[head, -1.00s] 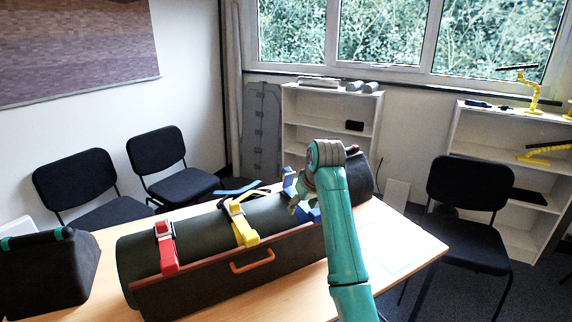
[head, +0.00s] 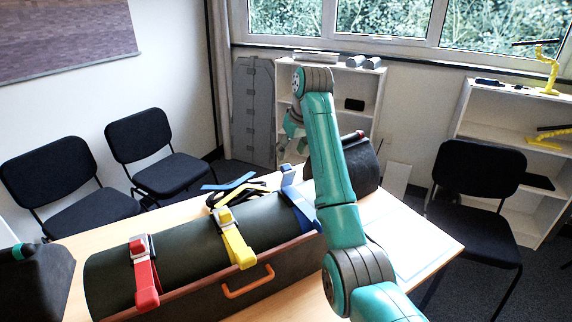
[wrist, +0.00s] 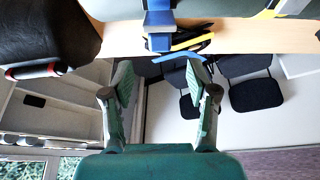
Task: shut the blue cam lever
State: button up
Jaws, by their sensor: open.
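The blue cam lever (head: 288,176) stands raised at the top of the blue strap (head: 303,211), on the right part of a dark green roll. In the wrist view the blue lever and strap (wrist: 160,22) show at the top centre, beyond the fingertips. My gripper (head: 291,128) is above and behind the lever in the head view, partly hidden by my own arm.
A yellow strap (head: 236,243) and a red strap (head: 145,276) cross the same roll (head: 185,232) to the left. An orange handle (head: 249,283) is on the front. Loose straps (head: 232,185) lie behind it. A black bag-like object (head: 35,285) stands at left. Chairs and shelves are beyond the table.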

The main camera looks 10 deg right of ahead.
aim_at(286, 166)
jog(key=x, duration=0.7)
jog(key=shift+f, duration=0.15)
grip_shut()
